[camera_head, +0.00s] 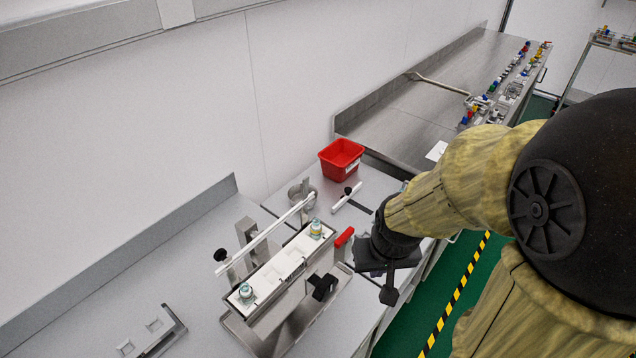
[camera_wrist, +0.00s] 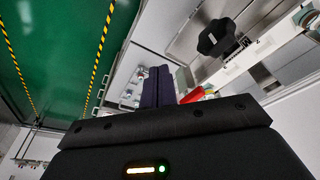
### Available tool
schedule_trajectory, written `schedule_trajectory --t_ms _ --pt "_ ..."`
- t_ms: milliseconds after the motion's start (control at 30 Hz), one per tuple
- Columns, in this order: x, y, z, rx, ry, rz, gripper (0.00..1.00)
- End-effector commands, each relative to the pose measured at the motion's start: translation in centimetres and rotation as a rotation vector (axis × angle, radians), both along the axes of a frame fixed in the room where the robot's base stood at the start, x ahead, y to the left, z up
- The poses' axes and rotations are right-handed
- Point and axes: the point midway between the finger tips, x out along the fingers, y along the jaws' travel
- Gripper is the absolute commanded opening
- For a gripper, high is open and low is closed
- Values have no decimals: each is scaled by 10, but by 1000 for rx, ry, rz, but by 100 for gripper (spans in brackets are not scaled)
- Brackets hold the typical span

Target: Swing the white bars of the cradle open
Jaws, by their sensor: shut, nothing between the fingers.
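The cradle (camera_head: 228,318) is a metal frame on the steel bench in the head view. It holds a white tray (camera_head: 272,277) with a capped vial near each end. One long white bar (camera_head: 262,236) runs along the tray's far-left side, raised above it. A shorter white bar (camera_head: 346,197) with a black knob shows behind the cradle. A red handle (camera_head: 344,237) sits at the cradle's right end; it also shows in the wrist view (camera_wrist: 193,95). My gripper (camera_head: 389,291) is right of the cradle, apart from it. Its fingers (camera_wrist: 158,87) are together and empty.
A black knob (camera_head: 322,286) juts from the cradle's near side, also visible in the wrist view (camera_wrist: 217,38). A small rack (camera_head: 155,335) lies front left. Green floor (camera_head: 450,290) is at right.

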Motion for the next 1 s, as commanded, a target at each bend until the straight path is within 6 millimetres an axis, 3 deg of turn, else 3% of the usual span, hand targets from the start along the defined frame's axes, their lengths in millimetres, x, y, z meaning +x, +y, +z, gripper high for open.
schedule_trajectory --t_ms 367,667,1000 --pt "10 2 4 15 -3 -42 0" --pt "65 17 31 138 -3 -292 0" --pt "127 45 84 368 25 -599 0"
